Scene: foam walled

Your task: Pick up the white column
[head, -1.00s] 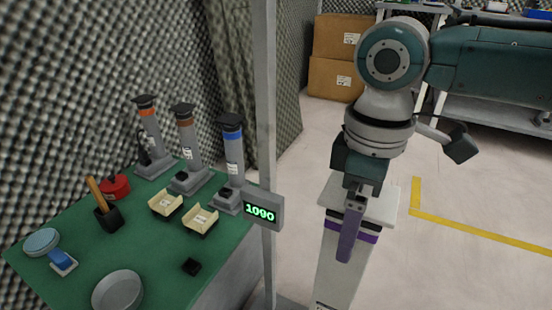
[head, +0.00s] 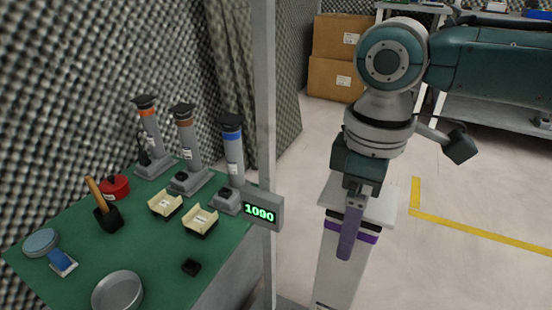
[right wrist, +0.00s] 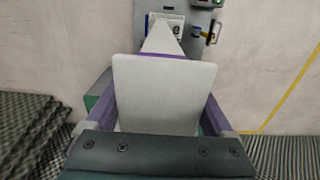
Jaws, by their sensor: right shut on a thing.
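The white column (head: 336,268) stands upright below my right arm in the head view, with a flat white cap, a dark band and a purple band near its top. My right gripper (head: 347,245) reaches down over the cap and is shut on the column. One purple finger shows against its near side; the other is hidden behind it. In the right wrist view the cap (right wrist: 165,93) fills the middle, with a purple finger on each side, and the shaft narrows away beyond it. The column's foot is out of the head view. My left gripper is not in view.
A green table (head: 150,250) at left holds several grey pillars, cream trays and tins. A thin metal post (head: 265,100) with a display reading 1090 (head: 262,211) stands between table and column. Cardboard boxes (head: 335,60) stand behind. Floor at right is clear.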

